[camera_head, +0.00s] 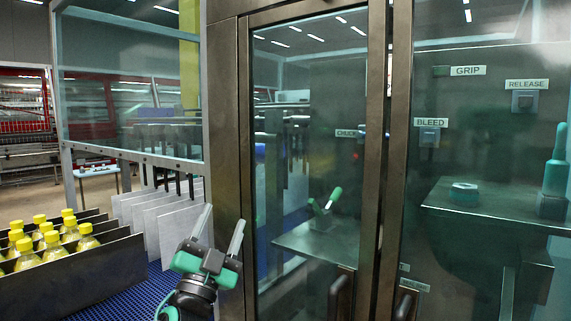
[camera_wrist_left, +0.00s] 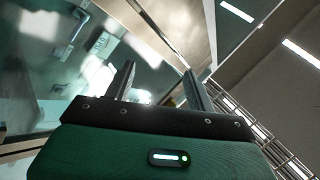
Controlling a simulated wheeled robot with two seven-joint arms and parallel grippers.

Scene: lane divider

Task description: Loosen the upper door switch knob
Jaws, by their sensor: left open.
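My left gripper (camera_head: 225,215) is open and empty, its two fingers pointing up in front of the metal post left of the glass door (camera_head: 315,120). Its spread fingers also show in the left wrist view (camera_wrist_left: 159,68), with nothing between them. The door is framed in dark metal and looks shut. I cannot make out the upper door switch knob for certain in either view. A narrow metal strip (camera_head: 389,75) runs up the gap between the two doors. My right gripper is not in view.
Dark door handles (camera_head: 340,297) stick out low on the doors. Behind the glass are a shelf (camera_head: 465,212) and labels, including GRIP (camera_head: 467,71) and BLEED (camera_head: 430,122). Yellow-capped bottles (camera_head: 45,238) stand between dark lane dividers (camera_head: 75,275) at left, with pale panels (camera_head: 170,225) beside my gripper.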

